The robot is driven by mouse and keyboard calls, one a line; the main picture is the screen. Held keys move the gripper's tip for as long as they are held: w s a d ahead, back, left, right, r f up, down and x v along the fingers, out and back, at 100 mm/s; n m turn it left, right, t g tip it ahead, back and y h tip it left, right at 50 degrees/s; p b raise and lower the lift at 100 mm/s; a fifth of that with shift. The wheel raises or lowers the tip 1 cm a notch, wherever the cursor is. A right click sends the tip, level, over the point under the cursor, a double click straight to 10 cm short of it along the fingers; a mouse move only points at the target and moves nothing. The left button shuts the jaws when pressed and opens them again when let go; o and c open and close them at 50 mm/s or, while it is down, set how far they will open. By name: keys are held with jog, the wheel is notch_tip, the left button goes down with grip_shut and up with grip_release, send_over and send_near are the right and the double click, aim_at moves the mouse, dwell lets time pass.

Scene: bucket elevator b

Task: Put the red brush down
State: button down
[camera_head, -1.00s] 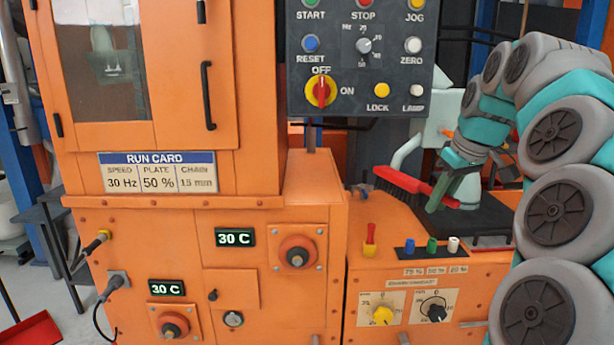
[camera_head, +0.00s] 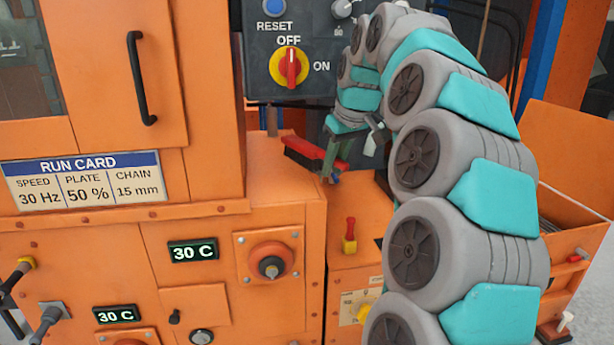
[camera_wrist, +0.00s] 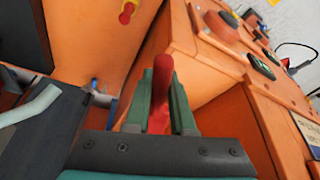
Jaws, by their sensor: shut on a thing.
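The red brush (camera_head: 304,148) has dark bristles on its underside. In the head view it is close above or on the orange ledge (camera_head: 262,180) below the control panel; I cannot tell whether the bristles touch it. My gripper (camera_head: 335,160), with green fingers, is shut on the brush's right end, its handle. In the wrist view the red handle (camera_wrist: 161,85) stands between the two fingers of my gripper (camera_wrist: 161,100). The bristle end is hidden there.
The control panel (camera_head: 240,50) with its red and yellow OFF/ON switch (camera_head: 289,67) rises behind the ledge. A red and yellow plug (camera_head: 350,236) stands on the lower orange cabinet to the right. An open orange bin (camera_head: 575,200) is at the far right.

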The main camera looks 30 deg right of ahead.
jog(key=w+a, duration=0.3)
jog(key=a, duration=0.1)
jog(key=shift+w+f, duration=0.3)
jog(key=shift+f+p, duration=0.3)
jog(key=shift+f, duration=1.4)
jog(key=shift+f, duration=0.15)
jog(key=c, duration=0.8)
grip_release()
jog(key=shift+o, duration=0.2)
jog(key=shift+s+r, duration=0.1)
jog(key=shift+r, duration=0.45)
jog(key=v, duration=1.1)
jog(key=shift+a+r, duration=0.1)
